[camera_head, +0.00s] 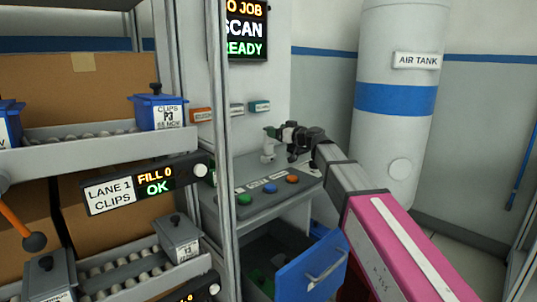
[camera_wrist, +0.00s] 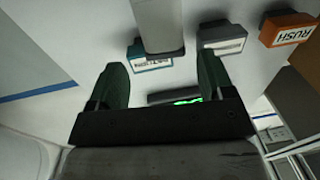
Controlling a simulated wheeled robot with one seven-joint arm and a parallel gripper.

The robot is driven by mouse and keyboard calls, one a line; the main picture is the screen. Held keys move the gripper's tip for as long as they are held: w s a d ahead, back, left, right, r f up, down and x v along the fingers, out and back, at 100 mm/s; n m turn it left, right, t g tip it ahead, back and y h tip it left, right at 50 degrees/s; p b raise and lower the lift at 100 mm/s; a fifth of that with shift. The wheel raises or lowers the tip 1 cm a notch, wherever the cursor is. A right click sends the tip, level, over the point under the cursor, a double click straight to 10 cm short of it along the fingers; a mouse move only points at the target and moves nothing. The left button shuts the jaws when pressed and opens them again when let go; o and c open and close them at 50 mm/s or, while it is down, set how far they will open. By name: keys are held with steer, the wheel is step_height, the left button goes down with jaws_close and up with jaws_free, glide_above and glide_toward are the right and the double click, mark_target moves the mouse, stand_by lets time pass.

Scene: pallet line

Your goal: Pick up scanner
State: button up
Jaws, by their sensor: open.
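My gripper (camera_head: 274,131) is above the back of the grey console, reaching in from the right. In the wrist view my gripper (camera_wrist: 162,80) has its two dark green fingers wide apart, with nothing held. A small light grey upright thing (camera_head: 267,152) stands on the console just below the fingertips. In the wrist view a light grey post with a dark end (camera_wrist: 160,27) reaches in from the top edge, ahead of the gap between the fingers. I cannot tell for sure whether this is the scanner or its stand.
The console (camera_head: 223,210) has green, blue and orange buttons. An open blue drawer (camera_head: 298,272) is below. Orange (camera_head: 201,115), grey (camera_head: 237,108) and teal (camera_head: 260,106) label blocks are on the wall behind. A rack post (camera_head: 222,150) stands left; an air tank (camera_head: 397,140) stands right.

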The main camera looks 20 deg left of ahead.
steer(key=x, duration=0.5)
steer(key=shift+s+a+f, duration=0.1)
steer(key=shift+s+f, duration=0.05)
steer(key=shift+s, duration=0.15)
jaws_close()
